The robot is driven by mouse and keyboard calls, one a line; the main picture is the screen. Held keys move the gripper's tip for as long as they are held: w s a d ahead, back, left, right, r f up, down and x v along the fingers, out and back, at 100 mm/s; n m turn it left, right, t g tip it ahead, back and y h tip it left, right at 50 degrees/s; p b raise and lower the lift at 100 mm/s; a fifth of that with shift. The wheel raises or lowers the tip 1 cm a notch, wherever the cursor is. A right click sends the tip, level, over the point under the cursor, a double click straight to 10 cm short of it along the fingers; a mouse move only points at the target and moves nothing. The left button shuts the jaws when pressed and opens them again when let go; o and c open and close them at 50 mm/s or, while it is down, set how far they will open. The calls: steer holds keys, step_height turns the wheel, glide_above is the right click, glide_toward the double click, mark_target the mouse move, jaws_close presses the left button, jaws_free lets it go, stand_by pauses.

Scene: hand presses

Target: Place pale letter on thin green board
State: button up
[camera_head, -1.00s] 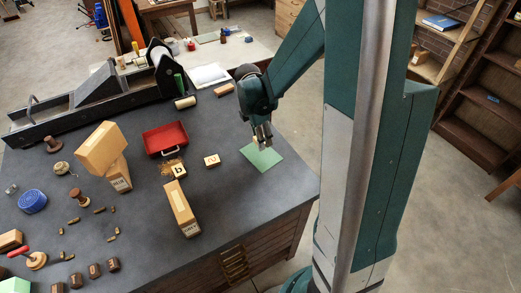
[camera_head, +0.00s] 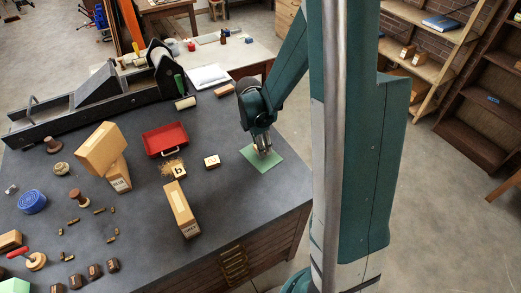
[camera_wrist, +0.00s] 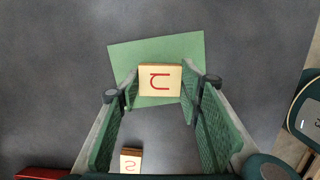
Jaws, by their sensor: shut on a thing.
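The pale letter (camera_wrist: 160,80) is a cream block with a red character on its face. It sits between the fingertips of my gripper (camera_wrist: 160,88) in the wrist view, and the fingers are shut on it. The thin green board (camera_wrist: 190,47) lies flat on the dark table, behind and around the letter in that view. In the head view my gripper (camera_head: 264,150) is over the green board (camera_head: 268,166), and the fingers largely hide the letter there. I cannot tell whether the letter touches the board.
Another pale block (camera_head: 211,161) lies left of the board, and a block marked b (camera_head: 179,171) is beyond it. A red tray (camera_head: 165,139) and tall wooden boxes (camera_head: 181,209) stand further left. The table's right edge is close to the board.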

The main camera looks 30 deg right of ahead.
steer(key=shift+f, duration=1.2)
steer(key=shift+f, duration=0.15)
steer(key=o, duration=0.9)
steer(key=shift+c, duration=0.2)
step_height(320, 180, up, 12)
steer(key=a, duration=0.1)
steer(key=shift+a+p, duration=0.3)
steer(key=shift+a, duration=0.1)
steer(key=shift+r, duration=0.2)
